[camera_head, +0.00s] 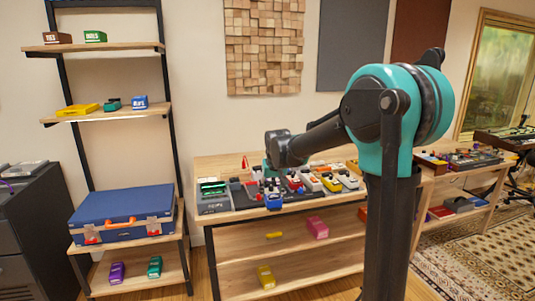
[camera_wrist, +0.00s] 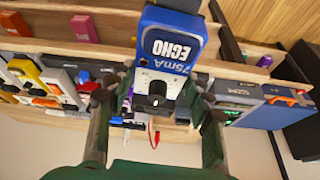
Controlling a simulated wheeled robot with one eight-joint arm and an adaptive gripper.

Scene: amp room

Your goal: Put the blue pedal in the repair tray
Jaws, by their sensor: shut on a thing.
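A blue pedal (camera_wrist: 172,42) with a white "ECHO" label and a black knob fills the top middle of the wrist view. My gripper (camera_wrist: 156,100) is shut on it, with one finger at each side of its knob end. In the head view, the blue pedal (camera_head: 273,200) shows at the front edge of the workbench, below my dark wrist. It appears held just above or in front of the bench; the exact gap is unclear. Another small blue pedal (camera_head: 140,102) sits on the middle shelf of the left rack. I cannot make out the repair tray for sure.
The workbench top (camera_head: 225,168) is crowded with several pedals and a grey unit with a green display (camera_head: 212,195). A blue case (camera_head: 122,210) lies on the left rack.

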